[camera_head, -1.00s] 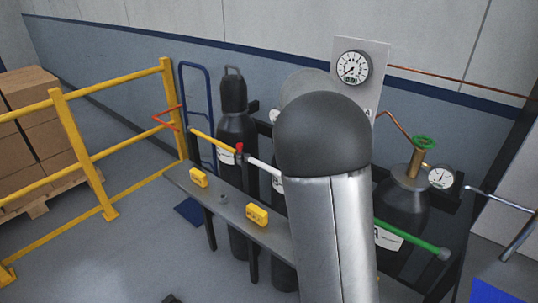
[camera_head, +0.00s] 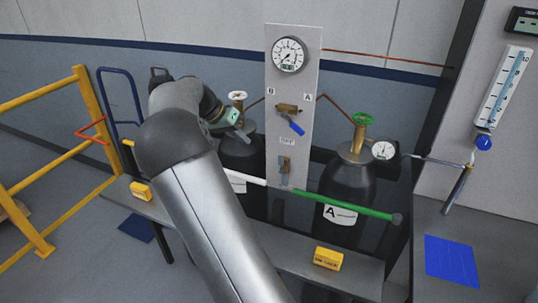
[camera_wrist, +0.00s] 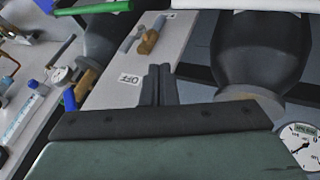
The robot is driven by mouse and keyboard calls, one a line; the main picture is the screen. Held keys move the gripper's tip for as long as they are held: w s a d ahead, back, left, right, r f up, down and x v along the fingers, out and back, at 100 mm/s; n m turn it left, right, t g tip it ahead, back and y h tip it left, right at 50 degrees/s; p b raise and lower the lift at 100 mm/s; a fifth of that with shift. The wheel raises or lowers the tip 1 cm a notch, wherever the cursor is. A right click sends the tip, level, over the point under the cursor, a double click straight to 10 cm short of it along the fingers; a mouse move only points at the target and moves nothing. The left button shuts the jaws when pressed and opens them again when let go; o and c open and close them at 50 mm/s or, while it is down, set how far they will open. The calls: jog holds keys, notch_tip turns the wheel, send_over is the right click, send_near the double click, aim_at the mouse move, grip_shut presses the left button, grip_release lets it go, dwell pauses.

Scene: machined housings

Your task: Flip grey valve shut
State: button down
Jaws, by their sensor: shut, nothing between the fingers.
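The grey valve has a brass body (camera_head: 285,163) and a grey lever (camera_head: 284,180) that hangs down, low on the upright grey panel (camera_head: 307,75). In the wrist view its grey lever (camera_wrist: 131,39) lies beside the brass body (camera_wrist: 149,41). An OFF label (camera_head: 287,140) is above it in the head view. My gripper (camera_head: 243,134) is shut and empty, to the left of the panel and apart from the valve. In the wrist view its closed fingers (camera_wrist: 158,84) appear near the OFF label (camera_wrist: 130,79).
A blue-levered valve (camera_head: 290,122) sits higher on the panel, below a round gauge (camera_head: 290,54). Dark cylinders flank the panel, the right one (camera_head: 350,182) with a green knob (camera_head: 363,119). A white and green bar (camera_head: 345,202) crosses in front, above a grey shelf (camera_head: 365,268).

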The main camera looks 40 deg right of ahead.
aim_at(282, 164)
jog(key=s+d+f+p, duration=0.3)
jog(key=s+d+f, duration=0.2)
jog(key=d+f, duration=0.1)
jog(key=shift+s+d+f, duration=0.15)
jog(key=shift+s, duration=0.05)
jog(key=shift+b, duration=0.45)
